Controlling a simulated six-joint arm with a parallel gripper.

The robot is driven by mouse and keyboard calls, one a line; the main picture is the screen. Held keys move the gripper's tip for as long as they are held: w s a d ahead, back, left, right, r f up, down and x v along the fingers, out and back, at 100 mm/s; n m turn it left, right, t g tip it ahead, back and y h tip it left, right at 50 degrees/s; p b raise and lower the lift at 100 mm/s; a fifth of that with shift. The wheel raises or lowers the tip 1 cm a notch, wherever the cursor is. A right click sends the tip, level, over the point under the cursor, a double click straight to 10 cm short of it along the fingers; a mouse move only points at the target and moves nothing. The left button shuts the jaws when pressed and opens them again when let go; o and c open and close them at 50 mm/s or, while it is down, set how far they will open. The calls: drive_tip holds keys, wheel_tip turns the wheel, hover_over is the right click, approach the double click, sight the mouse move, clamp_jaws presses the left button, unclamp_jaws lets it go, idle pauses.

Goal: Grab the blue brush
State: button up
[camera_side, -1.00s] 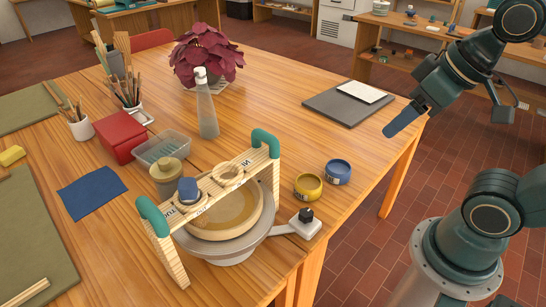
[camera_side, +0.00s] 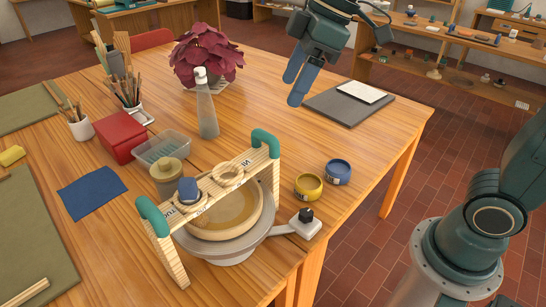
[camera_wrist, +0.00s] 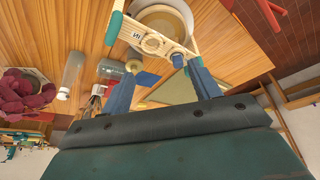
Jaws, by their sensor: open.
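The blue brush (camera_side: 188,188) shows as a short blue block standing in the left ring of a wooden rack (camera_side: 213,187); its lower part is hidden by the ring and rack. In the wrist view the blue brush (camera_wrist: 178,60) is near the tip of the right finger in the picture, but farther off. The rack's other ring (camera_side: 229,174), by the "IN" mark, is empty. My gripper (camera_side: 297,84) is open and empty, high over the back right of the table, well away from the brush. Its two blue fingers also show in the wrist view (camera_wrist: 162,72).
The rack with teal-capped ends spans a pottery wheel (camera_side: 268,228). A yellow jar (camera_side: 308,187) and a blue jar (camera_side: 338,173) stand right of it. A spray bottle (camera_side: 206,105) and a red-leaved plant (camera_side: 205,55) stand farther back.

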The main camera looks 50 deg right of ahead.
drive_tip(key=w+a+f+n+g+y, duration=0.1)
drive_tip(key=w+a+f+n, duration=0.1)
drive_tip(key=w+a+n, duration=0.3)
drive_tip(key=n+g, duration=0.2)
drive_tip(key=n, duration=0.2)
approach(187, 181)
drive_tip(key=v, duration=0.3)
drive_tip(key=shift+w+d, duration=0.15)
drive_tip(key=shift+d, duration=0.05)
drive_tip(key=shift+f, duration=0.1)
drive_tip(key=shift+y, duration=0.3)
drive_tip(key=shift+x, duration=4.3)
drive_tip(key=shift+x, duration=2.6)
drive_tip(key=shift+s+d, duration=0.15)
drive_tip(key=shift+s, duration=0.05)
drive_tip(key=c, duration=1.1)
